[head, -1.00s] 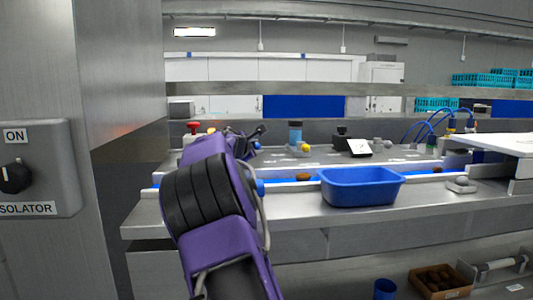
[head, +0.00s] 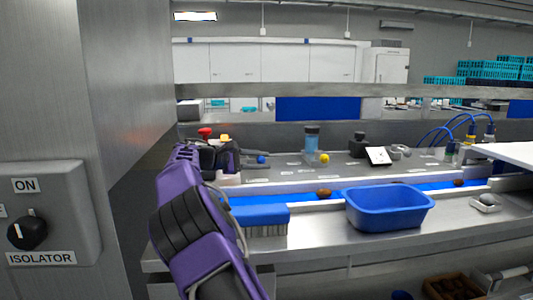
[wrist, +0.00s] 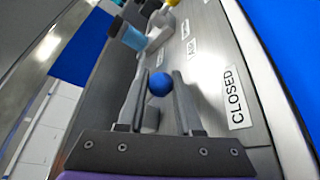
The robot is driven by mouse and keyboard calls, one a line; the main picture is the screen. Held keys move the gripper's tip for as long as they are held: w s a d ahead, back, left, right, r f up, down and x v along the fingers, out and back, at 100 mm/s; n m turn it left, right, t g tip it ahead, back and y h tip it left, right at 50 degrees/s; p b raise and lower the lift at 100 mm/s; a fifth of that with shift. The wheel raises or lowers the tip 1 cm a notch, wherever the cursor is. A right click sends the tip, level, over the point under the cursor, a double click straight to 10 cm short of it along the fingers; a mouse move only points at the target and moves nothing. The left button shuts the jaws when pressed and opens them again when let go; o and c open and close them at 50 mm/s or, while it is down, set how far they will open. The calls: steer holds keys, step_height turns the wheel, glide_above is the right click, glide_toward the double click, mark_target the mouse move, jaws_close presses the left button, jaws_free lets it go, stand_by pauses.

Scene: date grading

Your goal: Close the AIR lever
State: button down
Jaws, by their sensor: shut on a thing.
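The AIR lever shows in the wrist view as a round blue knob (wrist: 160,84) on a bar, above a steel panel. My gripper (wrist: 159,90) has its two fingers on either side of the bar, shut on the lever. A CLOSED label (wrist: 232,97) is on the panel to the right of the gripper. In the head view the blue knob (head: 261,160) stands just right of my gripper (head: 240,160), at the left end of the panel. My arm partly hides this area, and the fingertips are hard to make out there.
A red knob (head: 205,133) stands behind my arm. A blue-topped bottle (head: 312,137) and a yellow knob (head: 325,158) stand to the right. A blue brush (head: 258,216) and a blue bin (head: 388,210) are in front. An isolator box (head: 45,215) is at left.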

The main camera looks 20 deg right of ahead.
steer(key=shift+g, duration=0.3)
steer(key=c, duration=0.8)
jaws_free()
steer(key=shift+c, duration=0.2)
step_height(320, 180, up, 9)
steer(key=shift+s+f, duration=0.15)
steer(key=shift+f, duration=0.05)
steer(key=shift+w+r, duration=0.2)
steer(key=shift+r, duration=0.2)
steer(key=shift+s+r, duration=0.1)
steer(key=shift+r, duration=0.2)
